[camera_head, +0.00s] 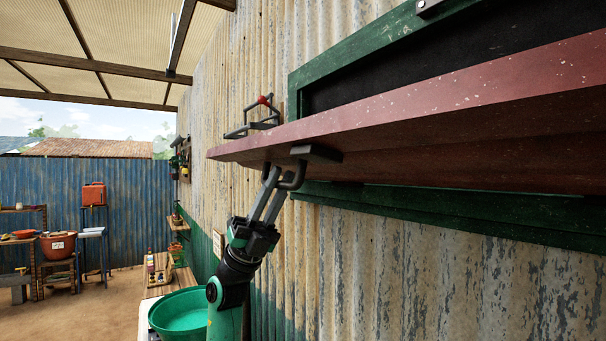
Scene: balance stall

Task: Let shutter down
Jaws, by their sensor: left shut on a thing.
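The shutter (420,105) is a dark red panel. It stands out from the wall, roughly level, below the dark opening in the green frame (345,55). A grey handle (297,177) hangs from its underside near the outer left end. My left gripper (272,180) reaches up from below and its fingers are shut on this handle. The fingertips are partly hidden against the handle and the panel. My right gripper is not in view.
A grey metal bracket with a red knob (264,100) sits on the corrugated wall (380,270), left of the frame. A green basin (180,315) stands on a bench below, close to my left arm. Shelves with pots (58,245) stand far left.

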